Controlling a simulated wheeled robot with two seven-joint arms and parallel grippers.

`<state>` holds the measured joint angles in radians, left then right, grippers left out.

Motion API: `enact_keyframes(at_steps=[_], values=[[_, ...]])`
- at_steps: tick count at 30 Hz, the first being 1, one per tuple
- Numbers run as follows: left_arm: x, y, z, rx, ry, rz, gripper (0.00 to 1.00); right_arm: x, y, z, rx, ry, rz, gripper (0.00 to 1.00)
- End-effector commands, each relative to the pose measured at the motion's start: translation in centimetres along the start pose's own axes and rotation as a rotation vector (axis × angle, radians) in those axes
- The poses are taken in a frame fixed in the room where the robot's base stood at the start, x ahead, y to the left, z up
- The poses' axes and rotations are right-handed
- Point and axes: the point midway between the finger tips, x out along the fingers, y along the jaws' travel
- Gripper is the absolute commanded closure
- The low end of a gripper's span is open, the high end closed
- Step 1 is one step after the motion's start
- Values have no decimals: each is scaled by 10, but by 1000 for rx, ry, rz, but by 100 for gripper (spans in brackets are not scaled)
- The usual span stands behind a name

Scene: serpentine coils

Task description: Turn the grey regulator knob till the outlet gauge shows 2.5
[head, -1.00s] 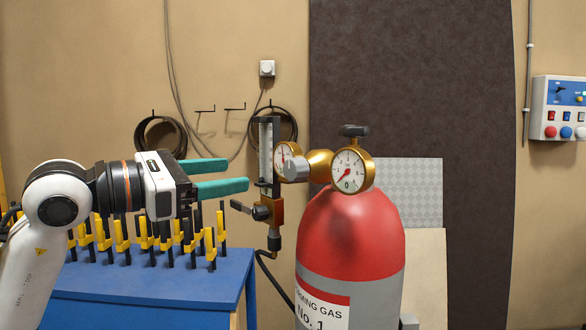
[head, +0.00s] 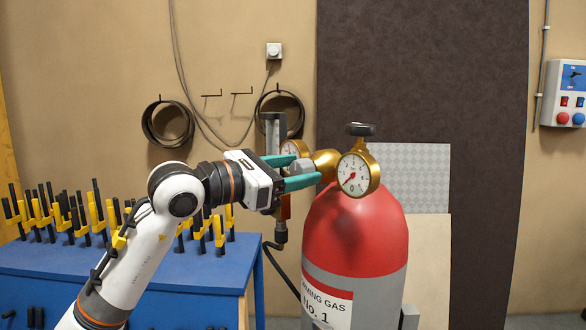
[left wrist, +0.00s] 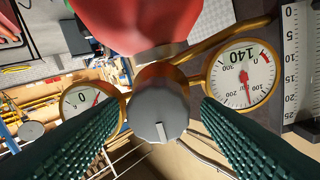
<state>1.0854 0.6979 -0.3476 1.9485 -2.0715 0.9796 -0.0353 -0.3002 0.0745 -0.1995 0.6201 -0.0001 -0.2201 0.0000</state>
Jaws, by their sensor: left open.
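The grey regulator knob (head: 299,165) sits on the left of the brass regulator (head: 326,163); its round grey face with a light mark fills the middle of the left wrist view (left wrist: 157,113). My left gripper (head: 306,171) is open, with its green fingers on either side of the knob and a visible gap on each side in the wrist view. The front gauge (head: 357,174), with a low scale, has its red needle pointing lower left, near the scale's low end. It is partly covered by a finger in the wrist view (left wrist: 80,98). The far gauge (left wrist: 242,76) has a scale up to 300.
The red-topped gas cylinder (head: 355,235) stands below the regulator. A flowmeter with a scale (left wrist: 297,65) is close behind the far gauge. A blue bench (head: 190,262) with several yellow clamps (head: 96,213) lies left, under my left arm.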

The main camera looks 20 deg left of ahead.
Motion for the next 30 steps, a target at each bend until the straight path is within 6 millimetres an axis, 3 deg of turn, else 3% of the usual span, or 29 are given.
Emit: enact_keyframes(at_steps=[2, 9, 20, 30], values=[[0, 0, 0, 0, 0, 0, 47, 0, 1, 0, 1, 0, 1, 46], [0, 0, 0, -1, 0, 0, 86, 0, 0, 0, 0, 0, 0, 46], [0, 1, 1, 59, -2, 2, 86, 7, -5, -2, -3, 1, -6, 46], [-1, 2, 2, 310, -13, 3, 86, 29, -5, -4, -3, 1, -7, 46]])
